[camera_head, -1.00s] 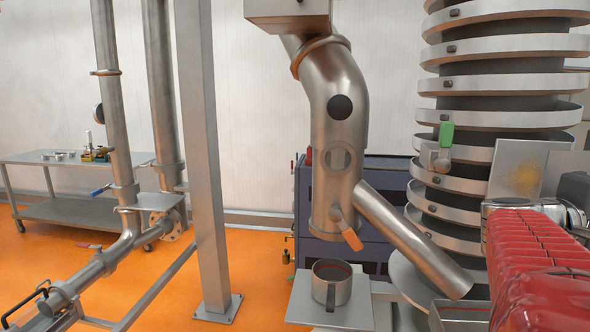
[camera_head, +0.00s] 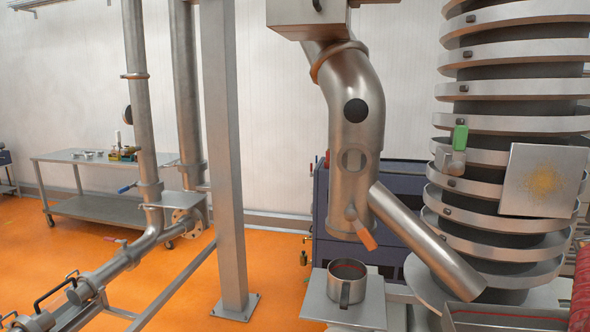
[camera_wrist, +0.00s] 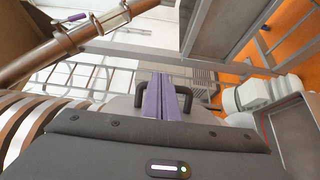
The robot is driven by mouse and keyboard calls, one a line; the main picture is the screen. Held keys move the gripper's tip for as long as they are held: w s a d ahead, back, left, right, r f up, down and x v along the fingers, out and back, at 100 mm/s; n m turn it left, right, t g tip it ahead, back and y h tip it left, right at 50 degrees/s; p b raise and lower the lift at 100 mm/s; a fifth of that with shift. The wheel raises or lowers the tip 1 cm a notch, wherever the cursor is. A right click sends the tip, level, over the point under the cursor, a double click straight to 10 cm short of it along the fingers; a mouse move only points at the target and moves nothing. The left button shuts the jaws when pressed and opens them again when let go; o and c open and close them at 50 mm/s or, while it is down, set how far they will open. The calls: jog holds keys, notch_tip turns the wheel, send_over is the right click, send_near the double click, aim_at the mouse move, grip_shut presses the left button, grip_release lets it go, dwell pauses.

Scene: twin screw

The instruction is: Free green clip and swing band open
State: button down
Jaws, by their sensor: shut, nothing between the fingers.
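The green clip (camera_head: 460,137) is upright on a metal latch block at the front of the stacked ring column. The bands are flat metal rings around this column; the one at the clip's height (camera_head: 500,156) wraps around it. A square stained metal plate (camera_head: 545,181) stands just right of the clip. My gripper (camera_wrist: 161,76) shows only in the wrist view, its two purple fingers together and empty. The clip cannot be made out in the wrist view. In the head view only a red-covered part of my arm shows at the lower right edge.
A bent steel pipe with an orange-handled valve (camera_head: 367,240) hangs left of the column. A sloping chute (camera_head: 425,243) runs down to the right. A metal cup (camera_head: 347,284) sits on a small shelf (camera_head: 368,310). A steel post (camera_head: 225,170) stands left.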

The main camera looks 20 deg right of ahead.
dwell(0.4)
notch_tip(320, 180, up, 10)
dwell(1.0)
dwell(0.3)
